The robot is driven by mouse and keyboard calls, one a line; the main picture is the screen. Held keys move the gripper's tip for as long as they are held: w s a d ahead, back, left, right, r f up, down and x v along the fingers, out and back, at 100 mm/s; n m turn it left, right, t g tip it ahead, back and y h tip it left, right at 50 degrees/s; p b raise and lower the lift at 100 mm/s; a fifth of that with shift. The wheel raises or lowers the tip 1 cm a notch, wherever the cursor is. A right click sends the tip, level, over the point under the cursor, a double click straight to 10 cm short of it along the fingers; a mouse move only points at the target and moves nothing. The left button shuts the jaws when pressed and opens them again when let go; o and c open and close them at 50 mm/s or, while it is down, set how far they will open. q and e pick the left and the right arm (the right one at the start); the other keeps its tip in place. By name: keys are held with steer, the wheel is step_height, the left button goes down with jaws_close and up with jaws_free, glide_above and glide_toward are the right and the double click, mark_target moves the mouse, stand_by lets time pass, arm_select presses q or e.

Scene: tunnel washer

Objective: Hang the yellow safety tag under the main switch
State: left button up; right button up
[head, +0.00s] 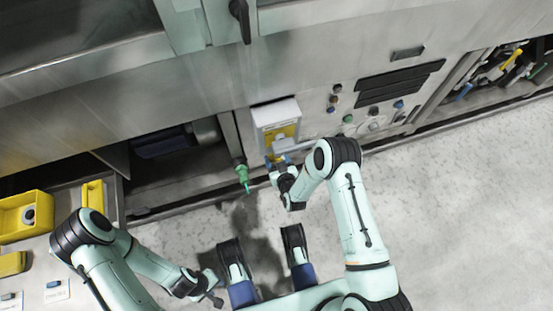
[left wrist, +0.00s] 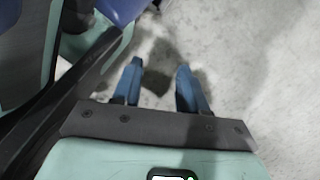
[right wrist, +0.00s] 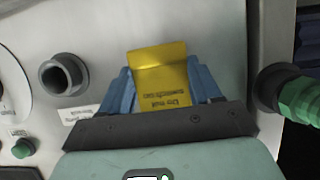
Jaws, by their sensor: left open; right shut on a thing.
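The yellow safety tag (right wrist: 160,75) is between the blue fingers of my right gripper (right wrist: 162,88), which is shut on it. Its dark print appears upside down in the right wrist view. In the head view my right gripper (head: 279,160) is at the grey machine panel, just below a white box (head: 275,112) with yellow (head: 284,132) at its front. I cannot tell whether the tag touches the panel. I cannot surely make out the main switch. My left gripper (head: 213,296) is open and empty, low over the floor; its fingers show in the left wrist view (left wrist: 160,85).
A green hose fitting (head: 241,172) sticks out left of my right gripper; it also shows in the right wrist view (right wrist: 300,98). A dark round fitting (right wrist: 62,75) and a green button (right wrist: 22,148) are on the panel. Yellow bins (head: 38,204) stand left. The pale floor (head: 460,210) is clear.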

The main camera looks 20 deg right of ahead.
steer(key=o, duration=1.1)
arm_select(q)
steer(key=w+d+r+t+p, duration=0.2)
steer(key=w+r+t+p, duration=0.3)
steer(key=w+r, duration=0.5)
steer(key=s+d+r+m+g+p, duration=0.1)
steer(key=s+d+r+p, duration=0.1)
steer(key=p, duration=0.2)
steer(key=shift+r+g, duration=0.2)
steer(key=shift+g, duration=0.2)
arm_select(e)
steer(key=v, duration=1.3)
steer(key=shift+s, duration=0.15)
arm_select(q)
steer(key=shift+d+p, duration=0.1)
steer(key=shift+p, duration=0.2)
arm_select(e)
steer(key=shift+r, duration=0.15)
